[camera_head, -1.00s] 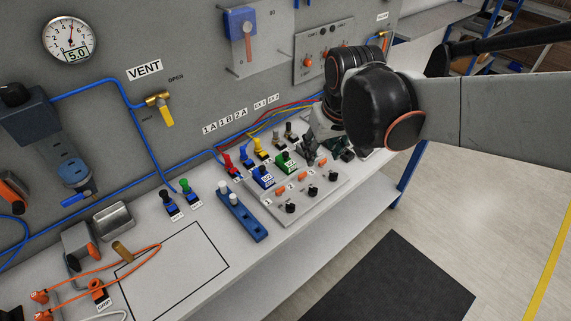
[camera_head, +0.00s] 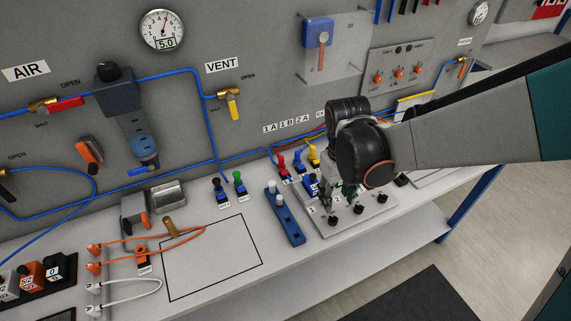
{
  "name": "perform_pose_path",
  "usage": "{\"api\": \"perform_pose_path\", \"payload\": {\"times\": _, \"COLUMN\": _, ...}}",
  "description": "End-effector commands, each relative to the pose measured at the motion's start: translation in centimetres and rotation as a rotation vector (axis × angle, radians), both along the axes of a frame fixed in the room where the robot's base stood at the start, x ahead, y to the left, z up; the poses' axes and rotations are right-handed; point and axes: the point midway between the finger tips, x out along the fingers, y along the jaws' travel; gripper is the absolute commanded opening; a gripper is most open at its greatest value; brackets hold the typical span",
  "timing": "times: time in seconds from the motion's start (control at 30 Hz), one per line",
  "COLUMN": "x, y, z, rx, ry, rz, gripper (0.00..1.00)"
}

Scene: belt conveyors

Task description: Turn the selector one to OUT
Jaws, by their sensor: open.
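A sloped grey panel (camera_head: 352,222) on the bench carries black knobs in a row; the leftmost knob (camera_head: 333,221) is near its front edge, with a middle knob (camera_head: 358,208) and a right knob (camera_head: 382,198). An upright wall panel carries orange knobs, the leftmost orange knob (camera_head: 377,79) among them. I cannot read which knob is selector one or where OUT is marked. My gripper (camera_head: 338,199) points down over the left part of the bench panel, just behind the leftmost black knob. It is open; my wrist hides part of the panel.
Red, blue and yellow fittings stand close behind and left of my gripper. A blue rack (camera_head: 285,222) with white-topped pegs lies to the left. Blue hoses run along the wall.

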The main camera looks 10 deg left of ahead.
Motion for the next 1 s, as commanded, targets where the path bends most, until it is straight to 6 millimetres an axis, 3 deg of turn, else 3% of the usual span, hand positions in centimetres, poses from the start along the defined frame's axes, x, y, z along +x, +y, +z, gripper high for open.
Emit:
{"api": "perform_pose_path", "payload": {"times": 0.1, "x": 0.1, "y": 0.0, "z": -2.6, "rx": 0.0, "ry": -0.001, "rz": 0.001, "gripper": 0.43}}
{"api": "perform_pose_path", "payload": {"times": 0.5, "x": 0.5, "y": -0.4, "z": -8.4, "rx": 0.001, "ry": -0.001, "rz": -0.002, "gripper": 0.43}}
{"api": "perform_pose_path", "payload": {"times": 0.7, "x": 0.6, "y": -0.5, "z": -10.0, "rx": 0.001, "ry": -0.001, "rz": -0.003, "gripper": 0.43}}
{"api": "perform_pose_path", "payload": {"times": 1.0, "x": 0.6, "y": -0.6, "z": -10.2, "rx": 0.001, "ry": -0.001, "rz": -0.003, "gripper": 0.43}}
